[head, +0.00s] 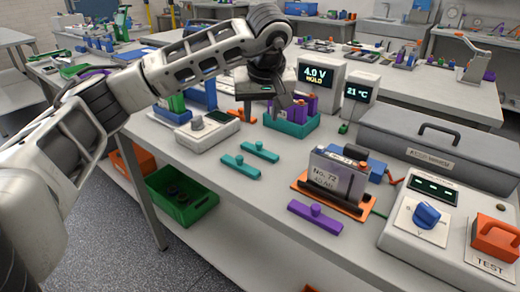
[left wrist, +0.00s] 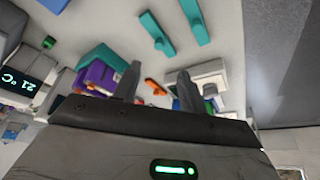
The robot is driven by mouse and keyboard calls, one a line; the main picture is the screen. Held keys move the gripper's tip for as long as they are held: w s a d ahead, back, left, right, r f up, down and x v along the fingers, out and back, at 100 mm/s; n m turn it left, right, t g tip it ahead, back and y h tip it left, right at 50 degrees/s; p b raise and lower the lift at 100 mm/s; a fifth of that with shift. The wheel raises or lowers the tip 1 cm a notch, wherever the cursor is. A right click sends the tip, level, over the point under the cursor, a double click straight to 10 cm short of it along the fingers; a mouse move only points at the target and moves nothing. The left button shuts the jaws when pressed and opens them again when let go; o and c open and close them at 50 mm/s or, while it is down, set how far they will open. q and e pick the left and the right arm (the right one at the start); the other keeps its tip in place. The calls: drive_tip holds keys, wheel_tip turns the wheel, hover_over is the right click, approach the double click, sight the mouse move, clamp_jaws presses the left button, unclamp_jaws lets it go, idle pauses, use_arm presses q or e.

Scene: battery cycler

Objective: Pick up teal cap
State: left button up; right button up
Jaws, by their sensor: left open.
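Two teal caps, long flat bars with a round knob, lie on the grey bench. The nearer teal cap (head: 240,167) is left of the farther teal cap (head: 259,151). The left wrist view shows one teal cap (left wrist: 157,34) and the other (left wrist: 194,20) beyond my fingers. My left gripper (head: 267,106) is open and empty, above the bench behind the caps, close to the teal bin. Its fingers (left wrist: 158,78) stand apart, with a small orange part on the bench visible between them. My right gripper is not in view.
The teal bin (head: 293,127) holds purple parts beside the gripper. A white device (head: 208,130) stands left of the caps. A battery (head: 337,172) sits on an orange tray, with a purple cap (head: 315,216) in front. The bench in front of the teal caps is clear.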

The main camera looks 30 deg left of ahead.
sight(259, 143)
use_arm(q)
drive_tip(key=x, duration=1.1)
drive_tip(key=shift+w+f+p, duration=0.1)
drive_tip(key=shift+p, duration=0.3)
clamp_jaws()
